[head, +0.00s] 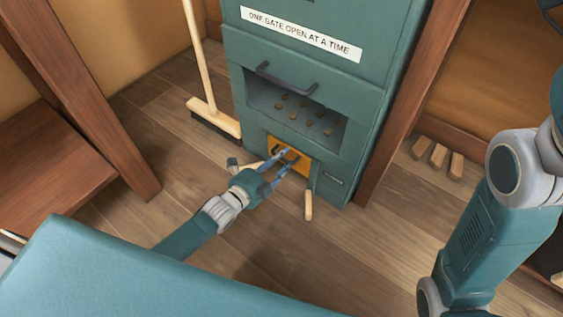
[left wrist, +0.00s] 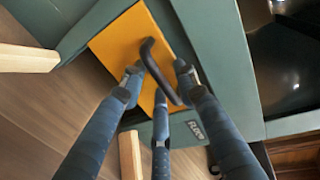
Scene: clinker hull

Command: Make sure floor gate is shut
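The floor gate is an orange panel (head: 303,168) low on the front of a green cabinet (head: 345,85). It also shows in the left wrist view (left wrist: 117,48), with a dark curved handle (left wrist: 151,58) and a partly covered label (left wrist: 196,130) beside it. I cannot tell whether the panel sits fully flush. My left gripper (head: 284,165) is at the panel, its fingers apart. In the left wrist view the fingertips (left wrist: 160,82) stand on both sides of the handle; contact is not clear. My right gripper is out of view.
Above the panel, a recess (head: 262,96) holds several brown lumps, with a dark handle (head: 287,80) over it. A broom (head: 213,120) stands left of the cabinet. A wooden block (head: 308,205) lies in front; several more (head: 438,156) are at right. Wooden posts flank the cabinet.

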